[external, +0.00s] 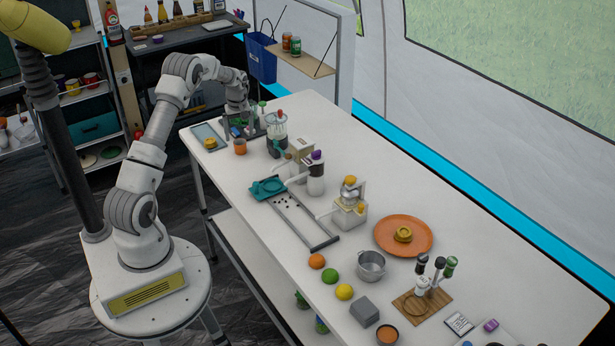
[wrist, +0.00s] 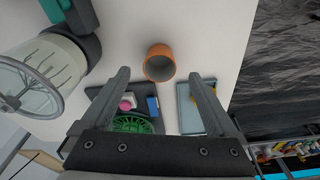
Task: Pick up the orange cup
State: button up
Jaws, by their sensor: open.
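The orange cup (external: 240,147) stands on the white table near its far left end in the external view. In the wrist view the orange cup (wrist: 158,52) is at upper middle, its open mouth showing and looking empty. My gripper (wrist: 160,76) is open, with its two fingers apart to the left and right of the cup in the picture. The fingers do not appear to touch the cup. In the external view my gripper (external: 239,116) is small and partly lost among the items behind the cup.
A blender (external: 277,134) stands right of the cup. A blue-grey tray (wrist: 186,118) with a yellow item lies on the cup's other side. A dark tray (wrist: 100,98) holds pink, blue and green items. The table's edge (wrist: 240,50) is at right in the wrist view.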

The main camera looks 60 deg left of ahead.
aim_at(240, 144)
jog(key=shift+w+a+f+b, duration=0.15)
jog(key=shift+a+f, duration=0.15)
jog(key=shift+f, duration=1.25)
jog(key=shift+a+f+b, duration=0.15)
jog(key=shift+a+f, duration=0.1)
jog(key=shift+f, duration=1.3)
jog(key=c, duration=1.4)
jog(key=shift+r, duration=0.1)
